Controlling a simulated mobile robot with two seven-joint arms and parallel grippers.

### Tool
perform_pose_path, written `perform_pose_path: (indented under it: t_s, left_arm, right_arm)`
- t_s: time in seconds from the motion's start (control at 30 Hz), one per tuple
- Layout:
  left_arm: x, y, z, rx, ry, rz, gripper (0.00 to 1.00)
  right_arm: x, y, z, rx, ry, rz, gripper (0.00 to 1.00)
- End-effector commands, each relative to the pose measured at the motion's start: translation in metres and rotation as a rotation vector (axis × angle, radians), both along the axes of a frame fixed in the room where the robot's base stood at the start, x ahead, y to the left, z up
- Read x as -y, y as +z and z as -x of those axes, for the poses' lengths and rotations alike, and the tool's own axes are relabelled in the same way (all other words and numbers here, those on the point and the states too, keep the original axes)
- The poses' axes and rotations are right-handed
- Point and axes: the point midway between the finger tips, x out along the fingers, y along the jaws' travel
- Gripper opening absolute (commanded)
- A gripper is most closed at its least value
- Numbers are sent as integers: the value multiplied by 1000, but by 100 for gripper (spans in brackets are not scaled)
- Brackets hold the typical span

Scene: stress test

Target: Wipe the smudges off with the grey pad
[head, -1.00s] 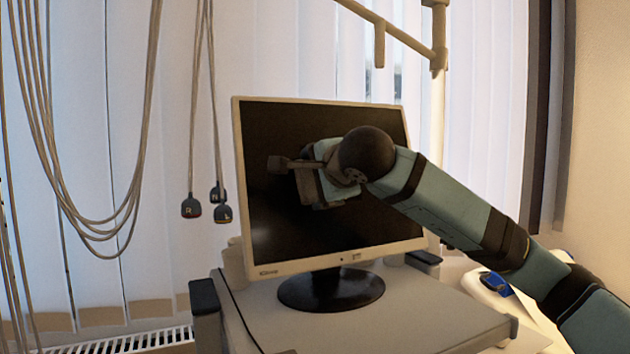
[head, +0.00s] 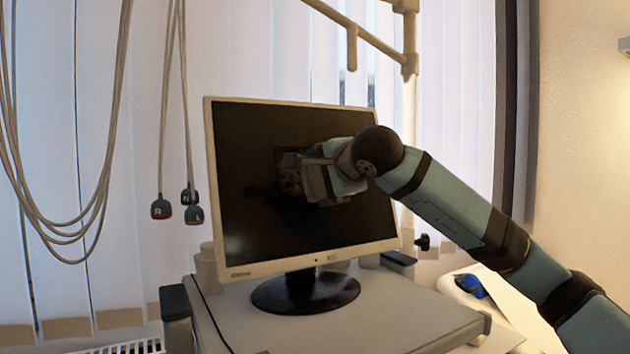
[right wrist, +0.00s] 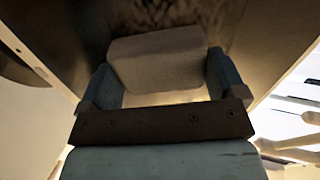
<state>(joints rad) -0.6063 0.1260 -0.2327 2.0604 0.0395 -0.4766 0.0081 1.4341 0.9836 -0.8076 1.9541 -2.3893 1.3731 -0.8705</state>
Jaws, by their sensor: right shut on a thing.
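The grey pad (right wrist: 157,62) is held between the two fingers of my right gripper (right wrist: 163,84) in the right wrist view. The same gripper (head: 292,174) is in front of the dark screen of the monitor (head: 262,235) in the head view, with its fingers pointing left and toward the glass. The pad is at or very near the screen; I cannot tell whether it touches. Mottled smudges (right wrist: 190,18) show on the screen just beyond the pad. In the head view the gripper hides part of the screen. My left gripper is out of view.
The monitor stands on a round black base (head: 305,292) on a grey cart top (head: 400,312). Cables with dark plugs (head: 161,209) hang at the left. A pale pole (head: 409,100) rises behind the monitor. A blue item (head: 470,286) lies at the right. The cart top's front is clear.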

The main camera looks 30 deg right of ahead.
Motion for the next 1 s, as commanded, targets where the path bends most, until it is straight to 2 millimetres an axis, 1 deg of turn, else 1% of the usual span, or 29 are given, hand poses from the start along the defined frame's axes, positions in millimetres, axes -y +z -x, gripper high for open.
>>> perform_pose_path:
  t_s: [0.17, 0.4, 0.53, 0.67, 0.77, 1.0]
  left_arm:
    - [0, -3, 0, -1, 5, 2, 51]
    - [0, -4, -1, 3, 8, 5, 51]
    - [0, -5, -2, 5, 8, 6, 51]
    - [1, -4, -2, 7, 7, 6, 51]
    - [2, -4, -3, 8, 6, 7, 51]
    - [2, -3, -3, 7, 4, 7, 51]
  right_arm:
    - [7, -1, 0, -1, -1, -1, 70]
    - [28, -2, 1, -1, -2, 0, 70]
    - [36, -1, 1, -2, -2, 0, 70]
    - [37, 0, 1, -1, 0, -1, 70]
    - [33, -1, 1, -1, 1, 0, 70]
    - [13, -1, -1, -1, 3, 1, 70]
